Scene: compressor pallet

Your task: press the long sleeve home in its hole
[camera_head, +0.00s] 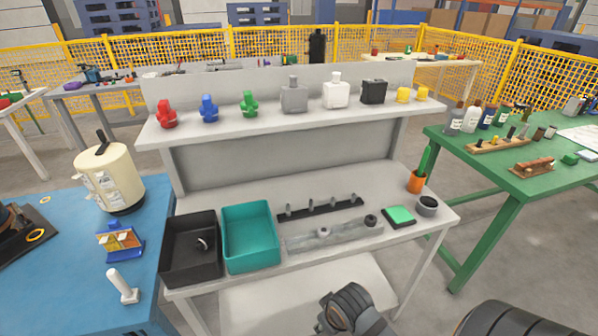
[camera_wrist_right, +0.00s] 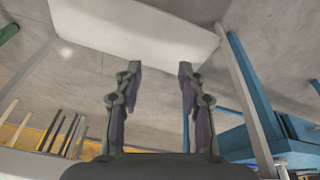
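A long grey block (camera_head: 345,232) lies on the middle workbench. A dark, ring-shaped piece (camera_head: 371,220) stands at its right end, and a small light piece or hole shows left of its middle. I cannot tell which of these is the long sleeve or how deep it sits. Behind the block is a dark rail (camera_head: 320,208) with several upright pins. My right gripper (camera_wrist_right: 157,72) is open and empty in the right wrist view, with a pale panel and the floor beyond its fingers. My left gripper is not in view.
A black bin (camera_head: 190,268) and a teal bin (camera_head: 250,262) stand left of the block. A green-topped pad (camera_head: 399,216), a dark cup (camera_head: 427,206) and an orange holder (camera_head: 416,181) stand right. A raised shelf (camera_head: 290,118) holds several bottles and fittings.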

